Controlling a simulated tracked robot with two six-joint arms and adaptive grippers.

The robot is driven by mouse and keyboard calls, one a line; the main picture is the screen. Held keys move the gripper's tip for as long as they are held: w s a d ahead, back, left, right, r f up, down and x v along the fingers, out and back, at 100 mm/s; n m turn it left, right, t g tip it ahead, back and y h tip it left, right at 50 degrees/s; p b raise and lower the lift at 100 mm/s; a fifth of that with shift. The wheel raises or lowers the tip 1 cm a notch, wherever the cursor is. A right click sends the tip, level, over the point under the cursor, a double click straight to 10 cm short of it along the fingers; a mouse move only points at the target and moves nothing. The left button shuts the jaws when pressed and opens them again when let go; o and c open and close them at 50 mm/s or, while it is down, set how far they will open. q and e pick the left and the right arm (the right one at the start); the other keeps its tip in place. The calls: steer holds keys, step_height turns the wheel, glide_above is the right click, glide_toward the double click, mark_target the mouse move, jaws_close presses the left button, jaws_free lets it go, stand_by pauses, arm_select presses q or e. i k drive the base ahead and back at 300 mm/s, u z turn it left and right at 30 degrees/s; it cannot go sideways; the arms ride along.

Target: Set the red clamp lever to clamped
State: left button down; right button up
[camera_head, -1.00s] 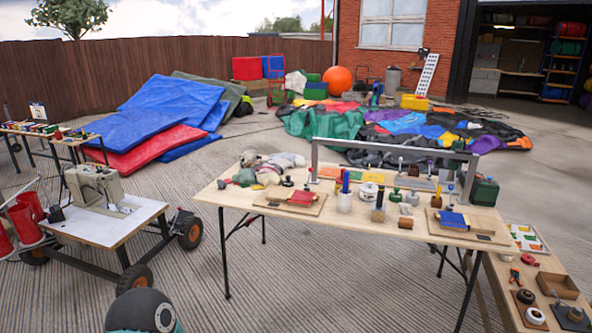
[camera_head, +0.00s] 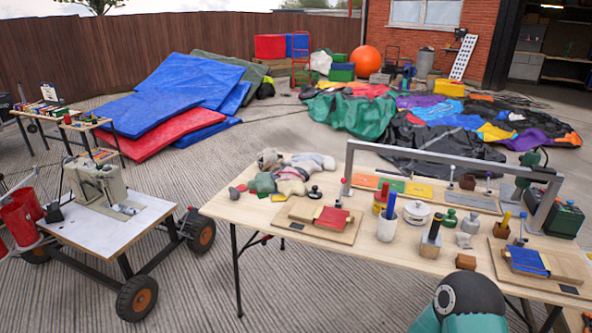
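A wooden board (camera_head: 290,222) with a folded red piece (camera_head: 332,218) lies at the left of the long table. A similar board with a blue piece (camera_head: 527,262) lies at the table's right end. Neither gripper shows; only a teal and dark arm part of mine is at the bottom right.
A grey metal frame (camera_head: 452,153) arches over the long table's back. A white cup (camera_head: 387,229), a pot (camera_head: 416,213) and a wooden block with pens (camera_head: 431,244) stand mid-table. A wheeled cart (camera_head: 95,228) is at left. Ribbed floor is clear between cart and table.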

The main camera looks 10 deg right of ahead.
mark_target(343, 180)
steer(key=z, duration=0.15)
steer(key=i, duration=1.05)
steer(key=z, duration=0.85)
steer(key=i, duration=0.5)
steer(key=z, duration=0.45)
steer(key=k, duration=0.9)
steer(key=z, duration=0.15)
steer(key=i, duration=0.95)
steer(key=u, duration=0.05)
